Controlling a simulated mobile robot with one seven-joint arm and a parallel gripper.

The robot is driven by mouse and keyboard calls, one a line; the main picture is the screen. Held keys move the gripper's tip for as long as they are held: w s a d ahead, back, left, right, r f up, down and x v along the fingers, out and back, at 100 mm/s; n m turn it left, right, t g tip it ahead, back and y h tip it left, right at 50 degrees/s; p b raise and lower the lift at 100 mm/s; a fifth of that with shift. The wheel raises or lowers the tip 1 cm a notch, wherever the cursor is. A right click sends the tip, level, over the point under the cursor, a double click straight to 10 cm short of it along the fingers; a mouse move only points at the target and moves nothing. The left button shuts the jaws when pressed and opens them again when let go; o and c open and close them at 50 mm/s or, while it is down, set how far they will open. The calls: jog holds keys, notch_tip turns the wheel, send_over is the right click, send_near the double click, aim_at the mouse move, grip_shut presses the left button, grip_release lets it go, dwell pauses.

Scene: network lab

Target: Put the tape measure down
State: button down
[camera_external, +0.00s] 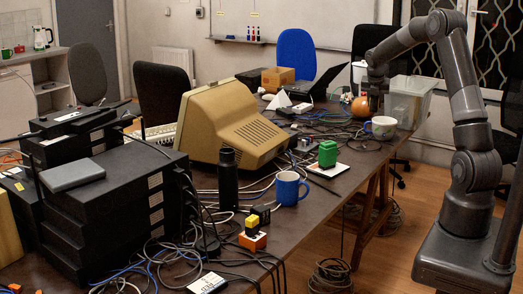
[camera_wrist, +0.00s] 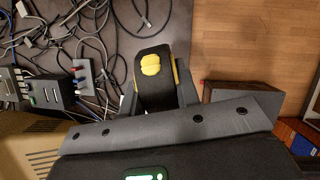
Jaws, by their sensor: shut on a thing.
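The black tape measure with yellow trim (camera_wrist: 152,65) sits between the fingers of my gripper (camera_wrist: 157,96) in the wrist view, and the gripper is shut on it. It appears against the dark table top (camera_wrist: 105,15), close to the table's edge. In the external view my gripper (camera_external: 375,98) points down over the far right end of the table (camera_external: 335,181). The tape measure is too small and dark to make out there. I cannot tell whether it touches the table.
Tangled cables (camera_wrist: 70,30) cover the table beside the gripper. An orange round object (camera_external: 360,107), a white mug (camera_external: 382,128) and a clear bin (camera_external: 408,100) stand close by. Wooden floor (camera_wrist: 250,40) shows beyond the edge.

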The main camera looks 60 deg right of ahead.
jog(key=w+a+f+n+t+y, duration=0.25)
jog(key=w+a+n, duration=0.65)
jog(key=w+a, duration=1.35)
jog(key=w+a+r+n+y, duration=0.1)
jog(key=w+a+n, duration=0.25)
jog(key=a, duration=0.85)
jog(key=w+a+r+n+y, duration=0.1)
jog(key=w+a+n, duration=0.25)
jog(key=a, duration=0.95)
jog(key=w+a+r+n+y, duration=0.1)
jog(key=w+a+n+y, duration=0.3)
jog(key=a, duration=0.8)
jog(key=f, duration=0.5)
jog(key=f+h, duration=0.1)
jog(key=f, duration=0.5)
jog(key=f+h, duration=0.1)
jog(key=f, duration=0.5)
jog(key=shift+w+a+f, duration=0.15)
jog(key=shift+w+f, duration=0.05)
jog(key=shift+w, duration=0.15)
jog(key=shift+m+t, duration=0.25)
jog(key=shift+m, duration=0.05)
jog(key=shift+f, duration=2.15)
